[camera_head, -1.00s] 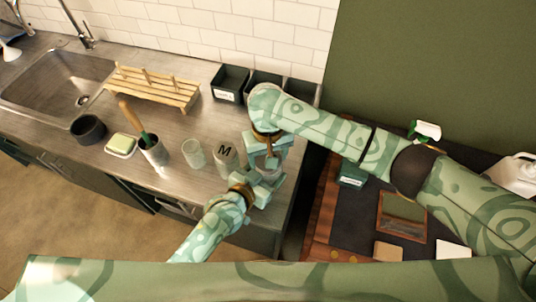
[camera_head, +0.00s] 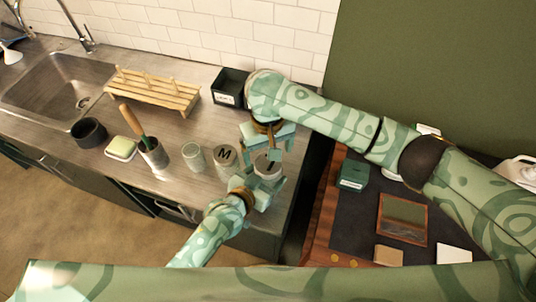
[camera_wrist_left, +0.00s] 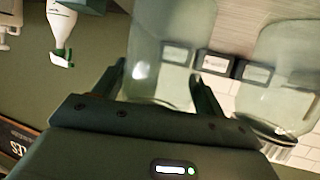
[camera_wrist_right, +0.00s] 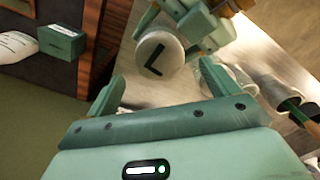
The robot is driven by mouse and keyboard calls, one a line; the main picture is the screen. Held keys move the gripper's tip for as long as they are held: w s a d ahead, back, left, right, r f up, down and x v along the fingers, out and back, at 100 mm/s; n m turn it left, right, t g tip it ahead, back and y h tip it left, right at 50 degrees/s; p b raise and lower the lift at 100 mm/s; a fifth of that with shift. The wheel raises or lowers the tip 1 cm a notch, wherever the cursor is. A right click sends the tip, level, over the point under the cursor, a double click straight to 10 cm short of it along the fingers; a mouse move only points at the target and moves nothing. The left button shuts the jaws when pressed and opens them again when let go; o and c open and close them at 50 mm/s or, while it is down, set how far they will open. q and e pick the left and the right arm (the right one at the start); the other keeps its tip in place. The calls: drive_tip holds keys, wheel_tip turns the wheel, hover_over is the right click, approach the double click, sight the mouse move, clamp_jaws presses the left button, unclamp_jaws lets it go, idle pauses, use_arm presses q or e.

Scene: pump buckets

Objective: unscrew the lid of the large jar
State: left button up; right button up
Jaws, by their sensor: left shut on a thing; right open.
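The large jar has a pale round lid marked "L" (camera_wrist_right: 158,58), which shows in the right wrist view. In the head view the large jar (camera_head: 267,168) stands near the counter's right end, partly hidden by my grippers. My left gripper (camera_head: 266,184) is shut on the jar's clear body (camera_wrist_left: 160,55), which fills the space between its fingers in the left wrist view. My right gripper (camera_head: 268,143) is open above and beside the lid. Its fingers (camera_wrist_right: 158,82) are apart with nothing between them. The lid sits on the jar; whether it is loose I cannot tell.
The "M" jar (camera_head: 225,157) stands just left of the large jar, with a smaller jar (camera_head: 193,155) beyond it. A utensil pot (camera_head: 153,154), a soap dish (camera_head: 121,148), a wooden rack (camera_head: 155,90) and black bins (camera_head: 229,87) are on the counter. A gap separates the counter from the dark desk.

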use_arm(q)
drive_tip(key=o, duration=2)
drive_tip(key=shift+c, duration=0.2)
